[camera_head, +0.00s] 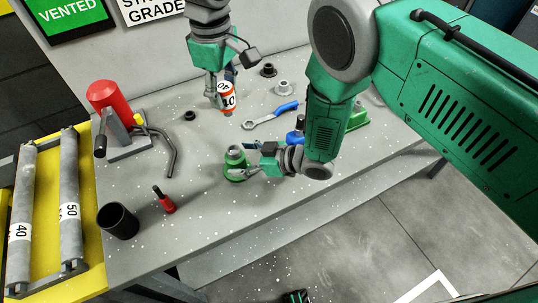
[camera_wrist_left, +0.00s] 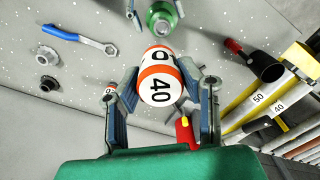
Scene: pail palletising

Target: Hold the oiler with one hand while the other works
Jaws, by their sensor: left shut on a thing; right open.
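A white-and-orange cylinder (camera_head: 228,98) marked 40 is in my left gripper (camera_head: 224,92), which is shut on it above the bench. In the left wrist view the cylinder (camera_wrist_left: 158,80) sits between the two fingers of my left gripper (camera_wrist_left: 160,92). A green round pot with a grey top (camera_head: 235,166) stands on the bench, nearer the front. My right gripper (camera_head: 246,162) is open beside it, its fingers close around the pot's right side; contact is unclear. The pot (camera_wrist_left: 163,20) also shows in the left wrist view. I cannot tell by looks which thing is the oiler.
A blue-handled wrench (camera_head: 272,116) and grey flanged parts (camera_head: 283,87) lie behind. The roller conveyor (camera_head: 70,200) borders the bench. The front middle is clear.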

